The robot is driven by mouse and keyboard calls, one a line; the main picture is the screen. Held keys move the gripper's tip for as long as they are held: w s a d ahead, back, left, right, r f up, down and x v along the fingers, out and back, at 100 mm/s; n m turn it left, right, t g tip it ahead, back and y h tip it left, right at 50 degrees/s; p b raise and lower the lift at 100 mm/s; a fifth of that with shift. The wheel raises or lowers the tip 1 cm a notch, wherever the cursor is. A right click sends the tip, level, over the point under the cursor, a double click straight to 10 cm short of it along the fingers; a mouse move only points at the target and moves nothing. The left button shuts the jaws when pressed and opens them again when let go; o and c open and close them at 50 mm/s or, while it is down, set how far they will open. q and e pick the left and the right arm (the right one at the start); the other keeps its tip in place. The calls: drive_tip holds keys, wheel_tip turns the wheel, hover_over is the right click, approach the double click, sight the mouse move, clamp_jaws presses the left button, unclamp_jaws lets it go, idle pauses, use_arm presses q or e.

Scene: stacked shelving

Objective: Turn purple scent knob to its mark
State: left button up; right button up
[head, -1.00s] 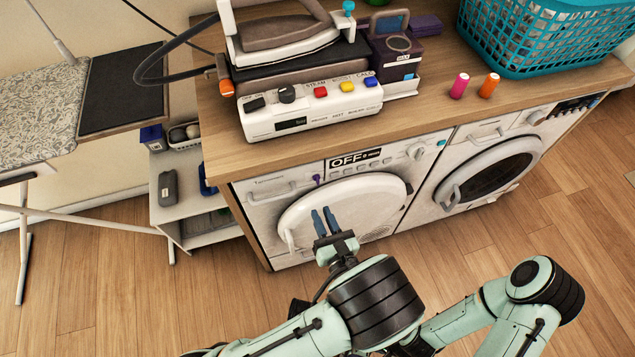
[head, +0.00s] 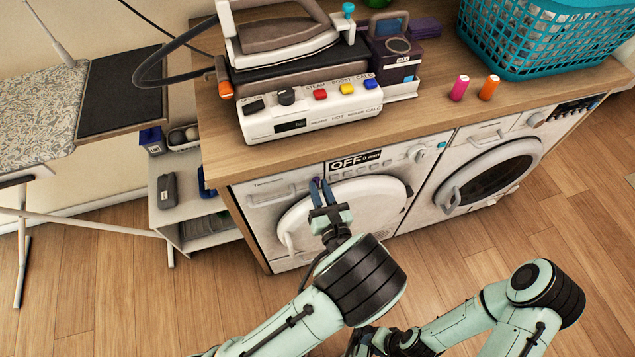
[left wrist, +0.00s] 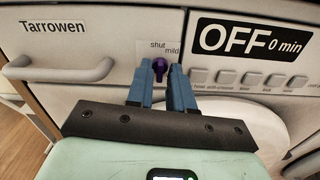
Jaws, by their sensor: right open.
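The purple scent knob (left wrist: 160,68) is on the front panel of the left white machine, between the drawer handle and the OFF display. The words "shut" and "mild" (left wrist: 166,47) stand just above and beside it. A narrow part of the knob points down. My left gripper (left wrist: 161,76) is open, with one blue finger on each side of the knob. A gap shows between the fingers; I cannot tell whether either touches the knob. In the head view the left gripper (head: 320,182) largely covers the knob. My right gripper is not in view.
The left machine's round door (head: 375,200) is just below the gripper. The counter edge (head: 290,160) overhangs above it, with a steam iron station (head: 310,112) on top. A second machine (head: 485,170) stands to the right. The floor in front is clear.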

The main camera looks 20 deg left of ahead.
use_arm(q)
clamp_jaws()
drive_tip(key=m+p, duration=0.2)
drive_tip(key=p, duration=0.1)
drive_tip(key=shift+r, duration=0.25)
drive_tip(key=shift+m+p, duration=0.45)
drive_tip(key=shift+m, duration=0.05)
drive_tip(key=shift+f, duration=0.2)
